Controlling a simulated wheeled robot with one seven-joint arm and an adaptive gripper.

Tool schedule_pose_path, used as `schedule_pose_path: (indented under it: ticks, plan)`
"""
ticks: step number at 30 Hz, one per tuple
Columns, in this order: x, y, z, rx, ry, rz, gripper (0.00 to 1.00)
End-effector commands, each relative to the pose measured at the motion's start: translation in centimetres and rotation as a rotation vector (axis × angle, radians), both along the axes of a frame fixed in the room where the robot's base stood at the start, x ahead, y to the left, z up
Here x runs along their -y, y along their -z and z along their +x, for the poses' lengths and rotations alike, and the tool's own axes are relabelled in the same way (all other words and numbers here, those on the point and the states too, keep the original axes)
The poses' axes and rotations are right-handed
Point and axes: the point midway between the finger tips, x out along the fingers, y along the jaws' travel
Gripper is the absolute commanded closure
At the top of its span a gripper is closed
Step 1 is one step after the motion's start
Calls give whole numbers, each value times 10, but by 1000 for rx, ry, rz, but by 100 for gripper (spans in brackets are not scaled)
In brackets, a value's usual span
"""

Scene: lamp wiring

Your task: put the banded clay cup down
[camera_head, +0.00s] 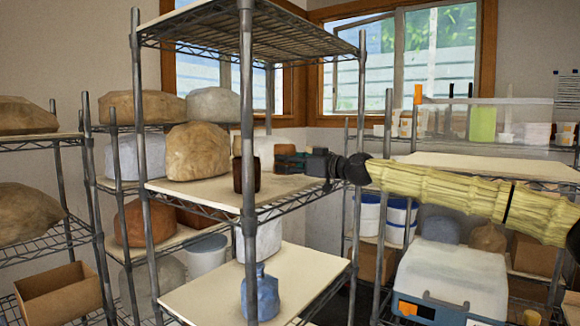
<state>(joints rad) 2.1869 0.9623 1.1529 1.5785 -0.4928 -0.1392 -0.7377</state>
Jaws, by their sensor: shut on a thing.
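My gripper (279,159) reaches in from the right over the middle shelf board of the near wire rack. The contact between fingers and cup is too small to make out. I cannot tell whether the cup's base touches the board (185,188).
A large tan lump (197,151) stands on the same board, left of the cup. The rack's posts (145,165) and the wire shelf above (220,30) bound the space. A blue vase (262,295) stands on the board below. The middle board's front left is bare.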

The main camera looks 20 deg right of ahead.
Motion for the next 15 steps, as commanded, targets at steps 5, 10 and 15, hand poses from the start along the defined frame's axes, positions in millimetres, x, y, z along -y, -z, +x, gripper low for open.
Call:
schedule_pose_path:
  ticks: [5,10,15]
  plan:
    - [1,12,0,0,1,1,74]
    - [0,18,-1,3,1,1,74]
    - [0,18,-1,3,1,1,74]
